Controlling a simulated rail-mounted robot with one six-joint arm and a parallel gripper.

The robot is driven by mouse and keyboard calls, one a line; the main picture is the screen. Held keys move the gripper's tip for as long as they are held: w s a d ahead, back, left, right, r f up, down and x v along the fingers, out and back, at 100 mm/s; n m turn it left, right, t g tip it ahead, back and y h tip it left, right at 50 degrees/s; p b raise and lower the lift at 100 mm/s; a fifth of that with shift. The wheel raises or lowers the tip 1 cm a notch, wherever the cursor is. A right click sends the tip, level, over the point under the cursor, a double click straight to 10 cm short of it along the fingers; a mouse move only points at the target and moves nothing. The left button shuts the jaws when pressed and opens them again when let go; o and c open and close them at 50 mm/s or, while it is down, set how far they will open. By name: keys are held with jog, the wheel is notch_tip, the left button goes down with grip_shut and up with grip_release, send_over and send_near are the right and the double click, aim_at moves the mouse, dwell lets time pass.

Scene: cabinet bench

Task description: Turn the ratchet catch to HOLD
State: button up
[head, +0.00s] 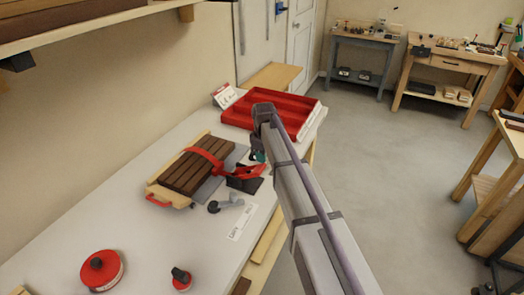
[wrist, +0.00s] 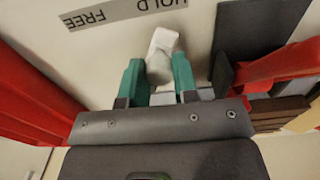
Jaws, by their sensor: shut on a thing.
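In the wrist view the label (wrist: 120,12) reads HOLD and FREE upside down. My gripper (wrist: 158,62) has its teal fingers on either side of the pale lever (wrist: 162,45), shut on it near the HOLD end of the label.
A slatted brown wooden piece (head: 182,174) with a red strap lies left of the black ratchet base (head: 243,184). A red tray (head: 235,119) stands behind. A round red-topped item (head: 102,268) and a small red-and-black knob (head: 181,278) sit at the front. Bare bench lies between.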

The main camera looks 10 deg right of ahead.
jog(key=shift+s+a, duration=0.15)
jog(key=shift+a, duration=0.2)
dwell(0.4)
jog(key=o, duration=0.7)
notch_tip(320, 180, up, 9)
jog(key=p, duration=0.9)
jog(key=shift+r, duration=0.1)
